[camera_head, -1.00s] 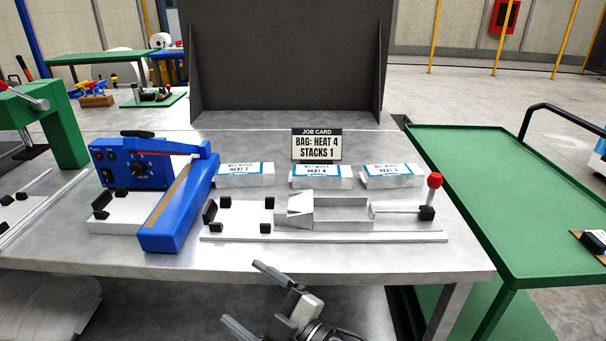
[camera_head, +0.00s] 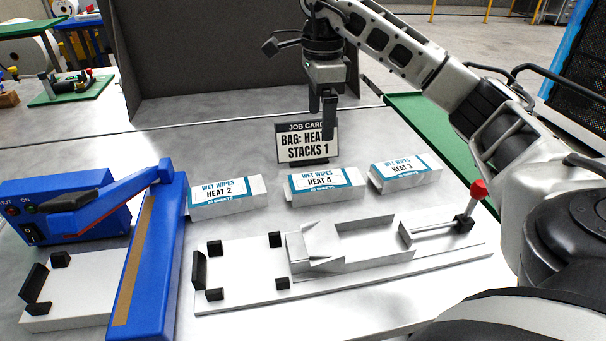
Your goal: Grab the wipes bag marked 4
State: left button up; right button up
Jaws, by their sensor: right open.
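The wipes bag marked HEAT 4 (camera_head: 325,187) lies on the metal bench, in the middle of a row of three white and blue bags. The HEAT 2 bag (camera_head: 228,197) lies to its left and the HEAT 3 bag (camera_head: 405,173) to its right. My right gripper (camera_head: 322,110) is open and empty, pointing down above the bench. In the picture it is above the HEAT 4 bag, apart from it, with its fingers overlapping the job card (camera_head: 302,142). The card reads "BAG: HEAT", "STACKS 1", with its number hidden by the fingers. My left gripper is not in view.
A metal tray fixture (camera_head: 345,245) with a red-knobbed lever (camera_head: 478,189) stands in front of the bags. A blue heat sealer (camera_head: 150,250) stands at the left. A dark panel (camera_head: 205,50) rises behind. A green table (camera_head: 425,120) is at the right.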

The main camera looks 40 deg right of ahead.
jog(key=b, duration=0.2)
send_over(318, 180)
notch_tip(318, 180, down, 4)
jog(key=f, duration=0.5)
jog(key=shift+s+a+f+p, duration=0.1)
jog(key=shift+s+f+p, duration=0.1)
jog(key=shift+s+p, duration=0.1)
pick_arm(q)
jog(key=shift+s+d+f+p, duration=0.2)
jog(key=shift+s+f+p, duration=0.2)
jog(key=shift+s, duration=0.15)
pick_arm(e)
jog(key=shift+w+f, duration=0.15)
jog(key=shift+f, duration=1.25)
jog(key=shift+w+f, duration=0.15)
jog(key=shift+f, duration=1.25)
jog(key=c, duration=1)
